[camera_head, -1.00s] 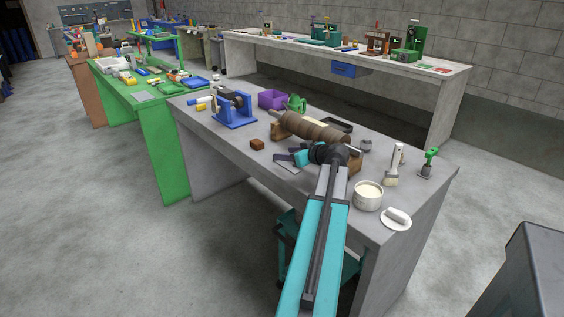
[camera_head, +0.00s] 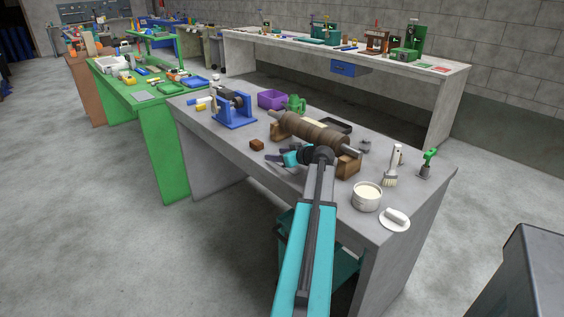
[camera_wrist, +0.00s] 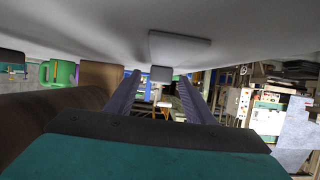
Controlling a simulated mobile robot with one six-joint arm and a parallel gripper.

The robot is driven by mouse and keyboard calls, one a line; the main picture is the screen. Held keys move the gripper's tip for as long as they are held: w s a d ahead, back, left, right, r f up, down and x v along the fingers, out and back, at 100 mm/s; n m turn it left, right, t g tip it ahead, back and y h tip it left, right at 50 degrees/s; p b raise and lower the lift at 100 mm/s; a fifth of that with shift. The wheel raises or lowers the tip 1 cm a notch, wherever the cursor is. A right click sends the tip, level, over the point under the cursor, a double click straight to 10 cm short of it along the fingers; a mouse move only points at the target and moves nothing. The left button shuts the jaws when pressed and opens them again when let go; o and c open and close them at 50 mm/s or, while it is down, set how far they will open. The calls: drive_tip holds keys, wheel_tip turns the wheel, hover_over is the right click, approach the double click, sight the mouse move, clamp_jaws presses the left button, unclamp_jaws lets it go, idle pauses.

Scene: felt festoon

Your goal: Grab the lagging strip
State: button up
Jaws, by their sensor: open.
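A brown banded wrap (camera_head: 318,133), which looks like the lagging strip, is wound around a bar resting on wooden supports on the grey bench. I cannot make out a loose end. My gripper (camera_head: 272,157) is beside its near side, low over the bench, pointing left. In the wrist view a brown rounded surface (camera_wrist: 40,115) lies left of the fingers. My gripper (camera_wrist: 159,76) shows two dark fingers spread apart, with no brown wrap between them. My wrist hides part of the wrap's right support.
A blue stand (camera_head: 235,115), purple bin (camera_head: 271,99) and green mug (camera_head: 297,103) are behind. A white tub (camera_head: 367,197), brush (camera_head: 390,178) and white dish (camera_head: 394,222) are at right. The bench's front left is clear.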

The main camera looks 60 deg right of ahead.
drive_tip(key=shift+x, duration=0.8)
drive_tip(key=shift+c, duration=0.3)
drive_tip(key=c, duration=1)
